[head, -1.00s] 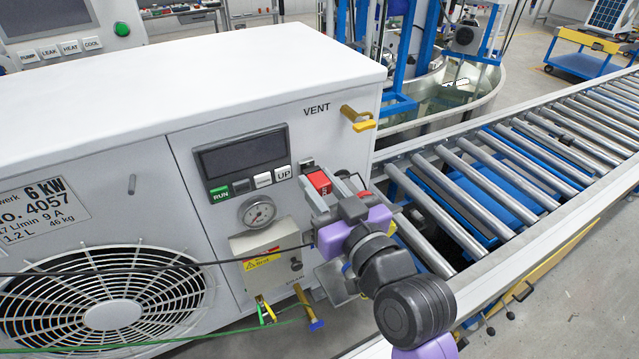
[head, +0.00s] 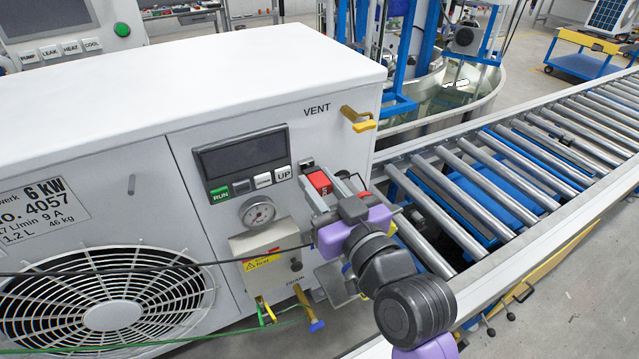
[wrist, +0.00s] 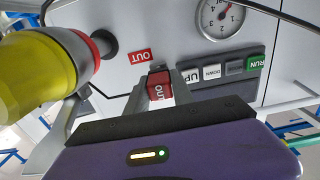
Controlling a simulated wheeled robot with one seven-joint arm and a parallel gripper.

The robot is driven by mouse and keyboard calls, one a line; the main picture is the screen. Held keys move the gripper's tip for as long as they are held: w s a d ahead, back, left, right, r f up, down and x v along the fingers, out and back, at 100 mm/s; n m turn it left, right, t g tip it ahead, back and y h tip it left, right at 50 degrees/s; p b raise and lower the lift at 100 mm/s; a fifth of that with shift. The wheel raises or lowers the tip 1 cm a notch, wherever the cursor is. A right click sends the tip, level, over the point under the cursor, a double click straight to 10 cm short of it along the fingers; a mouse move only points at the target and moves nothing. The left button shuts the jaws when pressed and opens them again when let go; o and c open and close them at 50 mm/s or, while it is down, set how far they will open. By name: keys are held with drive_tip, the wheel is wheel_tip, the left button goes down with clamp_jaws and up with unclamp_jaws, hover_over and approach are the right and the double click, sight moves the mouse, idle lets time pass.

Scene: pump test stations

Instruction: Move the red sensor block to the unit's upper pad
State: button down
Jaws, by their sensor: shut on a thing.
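The red sensor block (head: 320,182) is held between the fingers of my gripper (head: 326,196), close in front of the white unit (head: 345,140), right of its button panel. In the wrist view the block (wrist: 159,86) shows "OUT" lettering, and the fingers of my gripper (wrist: 160,88) are shut on its sides. A small dark and pale fitting (head: 306,163) shows on the unit just above and left of the block; I cannot tell surely whether it is the upper pad. Whether the block touches the unit is unclear.
A red "OUT" label (wrist: 138,55) is on the unit's face. A yellow cylinder with a red ring (wrist: 38,75) is close on the left in the wrist view. The gauge (head: 257,212), yellow vent handle (head: 358,117) and roller conveyor (head: 480,190) are nearby.

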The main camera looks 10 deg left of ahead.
drive_tip(key=shift+w+a, duration=0.35)
drive_tip(key=shift+w, duration=0.1)
drive_tip(key=c, duration=1)
unclamp_jaws()
drive_tip(key=shift+a, duration=0.1)
drive_tip(key=shift+d+b+v, duration=0.2)
drive_tip(key=shift+b+v, duration=0.9)
drive_tip(key=shift+v, duration=2.85)
drive_tip(key=shift+w, duration=0.15)
